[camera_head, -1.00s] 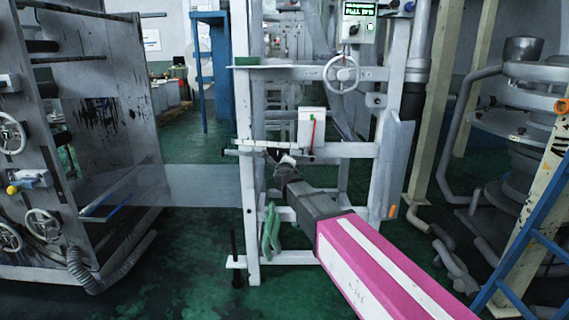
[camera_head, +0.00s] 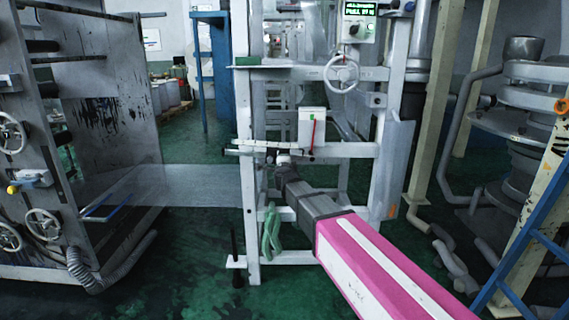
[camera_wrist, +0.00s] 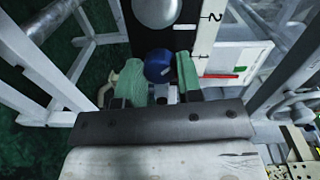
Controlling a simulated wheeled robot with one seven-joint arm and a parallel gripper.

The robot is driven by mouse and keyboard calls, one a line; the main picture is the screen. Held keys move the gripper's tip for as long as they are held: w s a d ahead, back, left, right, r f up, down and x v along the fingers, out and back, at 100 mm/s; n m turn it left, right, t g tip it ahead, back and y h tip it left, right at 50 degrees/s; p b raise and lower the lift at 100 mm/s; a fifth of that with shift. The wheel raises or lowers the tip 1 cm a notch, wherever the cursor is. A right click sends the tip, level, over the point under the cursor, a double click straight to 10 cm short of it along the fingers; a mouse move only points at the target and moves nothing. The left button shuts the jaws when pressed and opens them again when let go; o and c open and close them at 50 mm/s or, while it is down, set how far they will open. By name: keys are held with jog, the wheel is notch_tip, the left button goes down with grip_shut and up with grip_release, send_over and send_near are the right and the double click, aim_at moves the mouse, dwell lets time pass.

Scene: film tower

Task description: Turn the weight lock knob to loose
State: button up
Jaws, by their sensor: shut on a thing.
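A blue round knob (camera_wrist: 158,66) sits between the green-tipped fingers of my gripper (camera_wrist: 159,77) in the wrist view. The fingers are closed on it, one on each side. I take it for the weight lock knob; no loose or tight marking on it is readable. A silver rounded weight (camera_wrist: 157,10) shows just beyond the knob, beside a white scale (camera_wrist: 207,35) marked 1 and 2. In the head view my gripper (camera_head: 274,156) reaches the white crossbar (camera_head: 335,150) of the frame, and the knob is too small or hidden to make out there.
A handwheel (camera_head: 342,73) and a lit display box (camera_head: 359,22) are above on the frame. Green hanging material (camera_head: 271,232) is below my gripper. A roller machine (camera_head: 100,130) stands left, and pipes and a blue railing (camera_head: 530,250) stand right.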

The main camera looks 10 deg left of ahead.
dwell(0.3)
jog(key=o, duration=0.9)
jog(key=shift+s, duration=0.1)
jog(key=v, duration=1)
jog(key=shift+s, duration=0.35)
